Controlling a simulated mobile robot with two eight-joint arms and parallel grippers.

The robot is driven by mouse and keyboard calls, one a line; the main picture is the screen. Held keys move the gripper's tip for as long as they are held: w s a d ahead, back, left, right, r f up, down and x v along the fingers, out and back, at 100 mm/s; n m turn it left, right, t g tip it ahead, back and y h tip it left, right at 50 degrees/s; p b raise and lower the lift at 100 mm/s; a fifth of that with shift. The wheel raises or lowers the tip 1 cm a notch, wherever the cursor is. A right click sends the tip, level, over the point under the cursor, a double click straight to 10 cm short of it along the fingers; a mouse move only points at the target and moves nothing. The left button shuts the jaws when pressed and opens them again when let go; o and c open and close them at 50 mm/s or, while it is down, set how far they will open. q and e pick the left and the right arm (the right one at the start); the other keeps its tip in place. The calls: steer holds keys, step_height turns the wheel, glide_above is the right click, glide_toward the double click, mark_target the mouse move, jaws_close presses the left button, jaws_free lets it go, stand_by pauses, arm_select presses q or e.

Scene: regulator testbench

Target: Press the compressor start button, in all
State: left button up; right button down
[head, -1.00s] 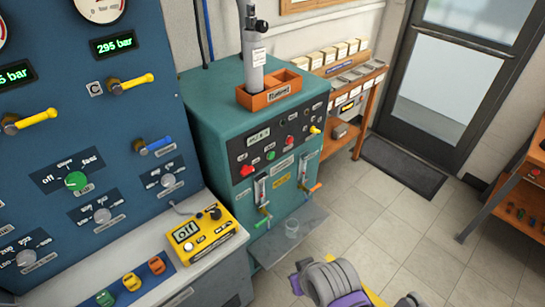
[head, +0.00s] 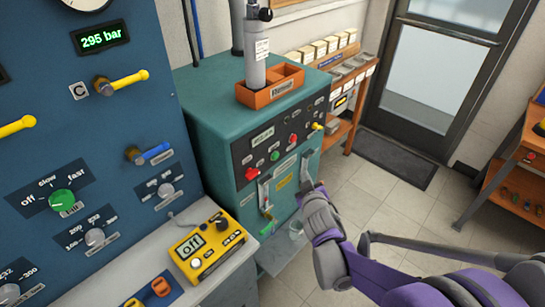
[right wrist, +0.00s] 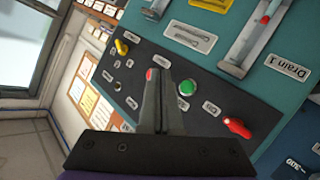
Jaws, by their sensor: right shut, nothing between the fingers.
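The compressor is a teal cabinet (head: 215,110) with a black control panel (head: 240,150) on its front. The green button (head: 275,156) sits on this panel, and also shows in the right wrist view (right wrist: 187,88). A red button (head: 293,138) is up and right of it in the head view; in the right wrist view (right wrist: 150,75) the fingertips partly cover it. My right gripper (head: 318,188) is shut and empty in front of the cabinet. Its fingers (right wrist: 164,78) point toward the panel, just left of the green button in the wrist view; contact cannot be told. My left gripper is out of view.
A red knob (head: 251,174) and a yellow knob (head: 317,126) stick out from the panel. An orange tray (head: 262,97) holding a grey cylinder (head: 256,62) stands on top. A yellow meter (head: 207,246) lies on the bench at left.

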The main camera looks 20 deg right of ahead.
mark_target(275, 156)
steer(key=shift+d, duration=0.15)
steer(key=shift+w, duration=0.1)
steer(key=w+a+p, duration=0.3)
steer(key=w, duration=0.5)
steer(key=shift+a+p, duration=0.2)
steer(key=shift+p, duration=0.1)
steer(key=shift+w, duration=0.15)
stand_by(1.9)
steer(key=shift+w+a, duration=0.15)
steer(key=shift+w, duration=0.2)
